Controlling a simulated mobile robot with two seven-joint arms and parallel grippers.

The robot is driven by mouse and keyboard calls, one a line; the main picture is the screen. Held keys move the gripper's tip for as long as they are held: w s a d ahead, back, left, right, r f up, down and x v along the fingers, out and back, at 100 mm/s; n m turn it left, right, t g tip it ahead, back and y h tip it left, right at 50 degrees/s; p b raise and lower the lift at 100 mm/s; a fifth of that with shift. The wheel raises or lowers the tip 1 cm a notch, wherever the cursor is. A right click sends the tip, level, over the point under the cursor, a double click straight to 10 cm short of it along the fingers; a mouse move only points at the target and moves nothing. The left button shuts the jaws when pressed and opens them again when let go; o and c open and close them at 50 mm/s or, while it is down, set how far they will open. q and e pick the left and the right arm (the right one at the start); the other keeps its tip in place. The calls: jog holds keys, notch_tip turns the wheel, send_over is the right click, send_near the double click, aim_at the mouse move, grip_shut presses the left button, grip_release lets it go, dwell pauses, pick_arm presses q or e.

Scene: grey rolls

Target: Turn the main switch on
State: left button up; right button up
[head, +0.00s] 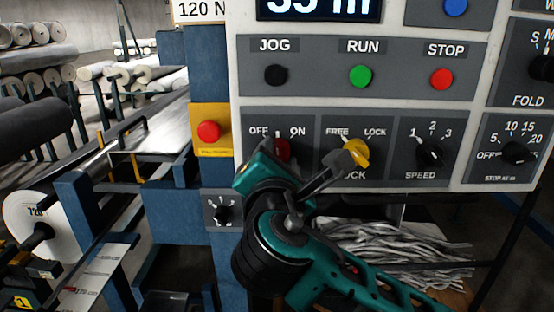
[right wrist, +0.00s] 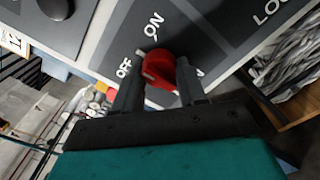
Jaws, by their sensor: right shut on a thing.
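The main switch (head: 282,149) is a red rotary knob under the OFF and ON labels, at the left of the panel's lower row. In the head view my right gripper (head: 276,163) covers its lower part. In the right wrist view the red knob (right wrist: 160,66) sits between the two dark fingers of my right gripper (right wrist: 160,80), which is shut on it. The OFF and ON labels show beyond the fingers there. I cannot tell for sure which label the knob points to. My left gripper is not in view.
A yellow FREE/LOCK knob (head: 355,152) is close to the right of the switch, behind part of my arm. A black speed knob (head: 430,154) is farther right. A red button on yellow (head: 208,131) is to the left. JOG, RUN and STOP buttons are above.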

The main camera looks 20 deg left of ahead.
jog(key=m, duration=0.4)
jog(key=shift+m, duration=0.4)
jog(key=m, duration=0.4)
jog(key=shift+r+m, duration=0.1)
jog(key=shift+m, duration=0.2)
jog(key=o, duration=1)
jog(key=shift+o, duration=0.2)
